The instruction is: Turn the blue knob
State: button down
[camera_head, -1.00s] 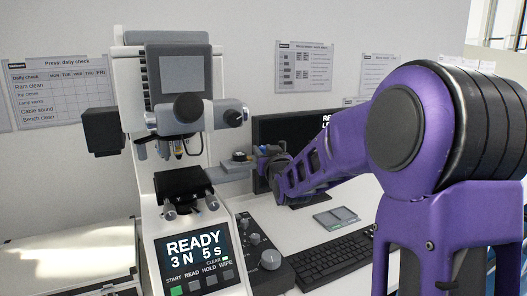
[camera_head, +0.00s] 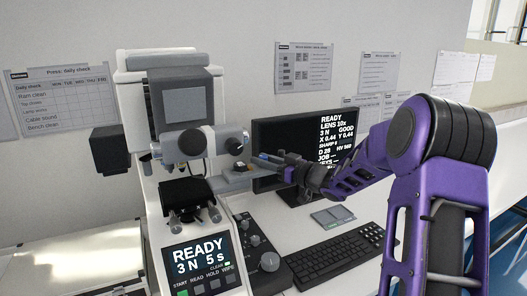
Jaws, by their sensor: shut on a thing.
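The hardness tester (camera_head: 182,105) stands left of centre, with a grey ledge (camera_head: 230,184) reaching out from its right side by the stage. My gripper (camera_head: 262,162) is at the outer end of this ledge, coming in from the right. A small blue patch, which I take to be the blue knob (camera_head: 263,156), shows between its fingers. The jaws are shut on it. The fingers hide most of the knob, so its turned angle cannot be read. A small dark part with an orange mark (camera_head: 240,167) sits just left of the fingertips.
A monitor (camera_head: 305,135) stands close behind my gripper. A control box with grey dials (camera_head: 262,250), a keyboard (camera_head: 335,255) and a small grey pad (camera_head: 331,217) lie in front on the white bench. The tester's screen (camera_head: 200,257) reads READY, 3 N, 5 s.

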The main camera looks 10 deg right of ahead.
jog(key=shift+r+n+g+y, duration=0.1)
jog(key=shift+n+g+y, duration=1.5)
jog(key=shift+g+y, duration=0.15)
jog(key=shift+a+g, duration=0.1)
jog(key=shift+g, duration=0.25)
jog(key=shift+r, duration=0.1)
jog(key=c, duration=0.6)
grip_release()
jog(key=shift+f, duration=0.2)
